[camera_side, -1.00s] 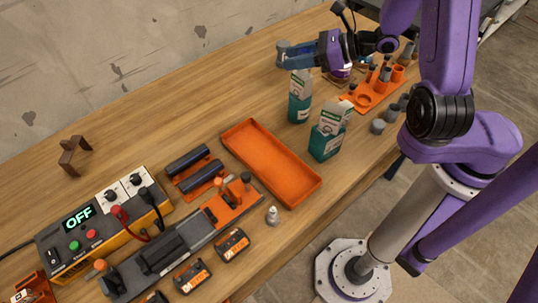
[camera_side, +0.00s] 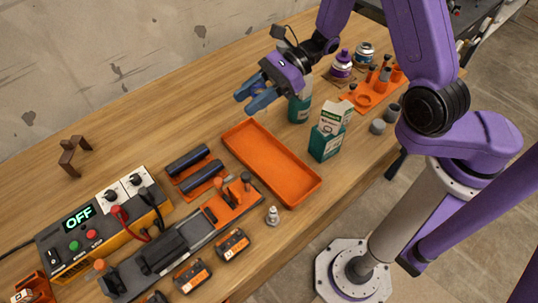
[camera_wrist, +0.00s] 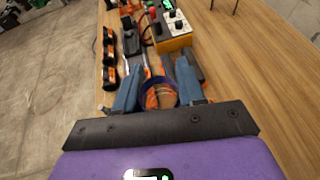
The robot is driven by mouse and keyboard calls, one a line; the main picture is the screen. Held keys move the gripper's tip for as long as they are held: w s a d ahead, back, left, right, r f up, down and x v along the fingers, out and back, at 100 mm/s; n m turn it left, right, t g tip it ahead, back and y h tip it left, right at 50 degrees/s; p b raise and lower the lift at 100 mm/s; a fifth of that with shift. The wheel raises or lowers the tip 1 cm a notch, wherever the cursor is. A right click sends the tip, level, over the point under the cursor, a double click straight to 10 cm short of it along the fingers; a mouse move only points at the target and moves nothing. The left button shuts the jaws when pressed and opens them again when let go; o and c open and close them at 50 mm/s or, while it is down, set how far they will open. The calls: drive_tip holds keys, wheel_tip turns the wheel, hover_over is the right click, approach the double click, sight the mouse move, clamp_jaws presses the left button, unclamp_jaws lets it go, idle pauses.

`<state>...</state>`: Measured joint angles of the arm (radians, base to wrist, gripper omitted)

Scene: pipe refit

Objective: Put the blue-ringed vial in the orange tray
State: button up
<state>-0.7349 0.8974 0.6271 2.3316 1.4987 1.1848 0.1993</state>
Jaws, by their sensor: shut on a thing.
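My gripper (camera_side: 250,98) is in the air above the far left end of the orange tray, its blue fingers pointing left and down. In the wrist view, my gripper (camera_wrist: 158,95) is shut on a round, see-through thing with a dark blue ring, which looks like the blue-ringed vial (camera_wrist: 158,81). In the side view the fingers mostly hide it. The orange tray (camera_side: 305,193) lies empty on the wooden table, a long shallow box.
A rail fixture (camera_side: 165,252) and a power box (camera_side: 100,225) are left. An orange rack (camera_side: 372,97) is at right.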

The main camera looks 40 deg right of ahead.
hover_over(258, 157)
drive_tip(key=shift+a+f, duration=0.2)
drive_tip(key=shift+f, duration=3.75)
drive_tip(key=shift+a+f, duration=0.15)
drive_tip(key=shift+f, duration=3.8)
drive_tip(key=shift+f, duration=0.1)
drive_tip(key=o, duration=1)
drive_tip(key=shift+o, duration=0.2)
drive_tip(key=shift+d+r, duration=0.25)
drive_tip(key=shift+d, duration=0.1)
drive_tip(key=v, duration=0.4)
drive_tip(key=shift+d+r, duration=0.15)
drive_tip(key=shift+d, duration=0.2)
wheel_tip(258, 157, up, 7)
drive_tip(key=shift+a, duration=0.25)
